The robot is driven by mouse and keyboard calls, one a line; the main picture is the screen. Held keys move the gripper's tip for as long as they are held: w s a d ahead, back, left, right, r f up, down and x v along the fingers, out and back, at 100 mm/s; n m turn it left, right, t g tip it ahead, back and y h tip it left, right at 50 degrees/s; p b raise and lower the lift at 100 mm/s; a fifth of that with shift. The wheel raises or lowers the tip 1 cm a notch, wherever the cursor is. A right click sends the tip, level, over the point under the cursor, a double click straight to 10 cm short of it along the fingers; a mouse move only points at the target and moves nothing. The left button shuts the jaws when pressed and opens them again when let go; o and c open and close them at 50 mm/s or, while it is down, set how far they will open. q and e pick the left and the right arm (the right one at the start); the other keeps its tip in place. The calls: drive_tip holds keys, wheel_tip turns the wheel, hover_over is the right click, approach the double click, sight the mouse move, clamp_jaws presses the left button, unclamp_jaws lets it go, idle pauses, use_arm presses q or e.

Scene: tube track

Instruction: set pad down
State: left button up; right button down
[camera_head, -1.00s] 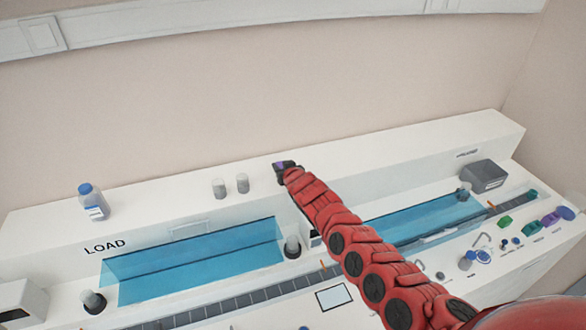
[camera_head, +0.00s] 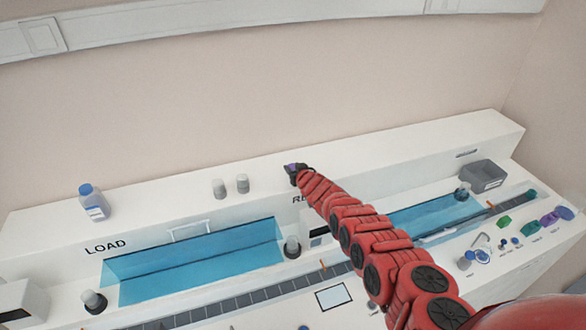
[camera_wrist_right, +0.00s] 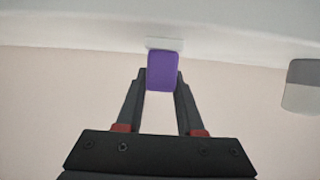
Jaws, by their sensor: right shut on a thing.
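The pad is a purple block (camera_wrist_right: 163,71) with a pale plate at its far end. My right gripper (camera_wrist_right: 161,85) is shut on it, with one dark finger on each side. In the head view my right gripper (camera_head: 296,173) is over the white back ledge (camera_head: 380,160), and a bit of the purple pad (camera_head: 291,168) shows at its tip. The pale end is close to a white surface in the right wrist view; I cannot tell whether they touch. My left gripper is not in view.
Two grey-capped vials (camera_head: 242,184) stand on the ledge left of the gripper. A blue-capped bottle (camera_head: 93,202) stands farther left. Below are the blue LOAD trough (camera_head: 195,262), a second blue trough (camera_head: 430,218), a grey bin (camera_head: 483,176) and small coloured pieces at right.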

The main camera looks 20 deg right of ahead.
drive_tip(key=shift+f, duration=0.1)
drive_tip(key=c, duration=0.5)
unclamp_jaws()
drive_tip(key=shift+c, duration=0.2)
drive_tip(key=shift+s, duration=0.1)
